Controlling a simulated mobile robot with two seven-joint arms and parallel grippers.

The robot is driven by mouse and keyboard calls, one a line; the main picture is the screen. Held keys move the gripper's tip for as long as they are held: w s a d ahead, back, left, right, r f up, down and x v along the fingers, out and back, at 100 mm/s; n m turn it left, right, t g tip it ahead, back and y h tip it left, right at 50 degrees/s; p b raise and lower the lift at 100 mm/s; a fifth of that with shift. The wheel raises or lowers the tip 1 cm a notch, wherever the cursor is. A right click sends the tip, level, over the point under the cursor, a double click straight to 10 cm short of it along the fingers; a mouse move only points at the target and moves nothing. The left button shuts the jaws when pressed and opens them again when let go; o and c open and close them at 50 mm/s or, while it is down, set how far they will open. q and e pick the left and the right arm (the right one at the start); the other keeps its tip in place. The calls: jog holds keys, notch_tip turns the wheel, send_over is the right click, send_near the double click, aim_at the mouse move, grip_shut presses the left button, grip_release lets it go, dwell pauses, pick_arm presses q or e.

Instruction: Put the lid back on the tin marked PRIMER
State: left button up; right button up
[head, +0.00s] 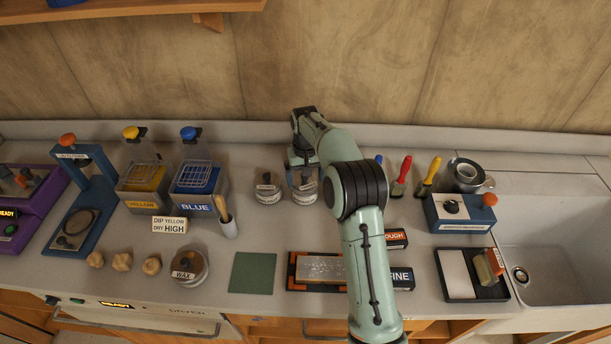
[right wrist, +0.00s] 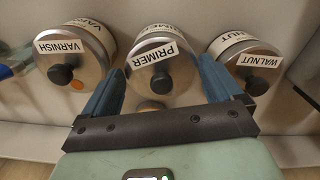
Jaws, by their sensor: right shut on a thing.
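The PRIMER tin (head: 304,198) stands at the back of the counter, under my right gripper (head: 301,172). In the right wrist view, its silver lid (right wrist: 150,78) has a dark knob and a PRIMER label. My right gripper's fingers lie on either side of this lid, shut on it. The lid lines up with the tin's mouth, but I cannot tell whether it is fully seated. My left gripper is not in view.
The VARNISH tin (right wrist: 90,45) and WALNUT tin (right wrist: 245,50) stand close on either side, both lidded. A green mat (head: 252,273) lies in front.

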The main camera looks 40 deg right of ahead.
jog(key=shift+f, duration=0.1)
dwell(0.7)
jog(key=o, duration=0.7)
jog(key=shift+r, duration=3.55)
grip_shut()
jog(key=shift+f, duration=0.15)
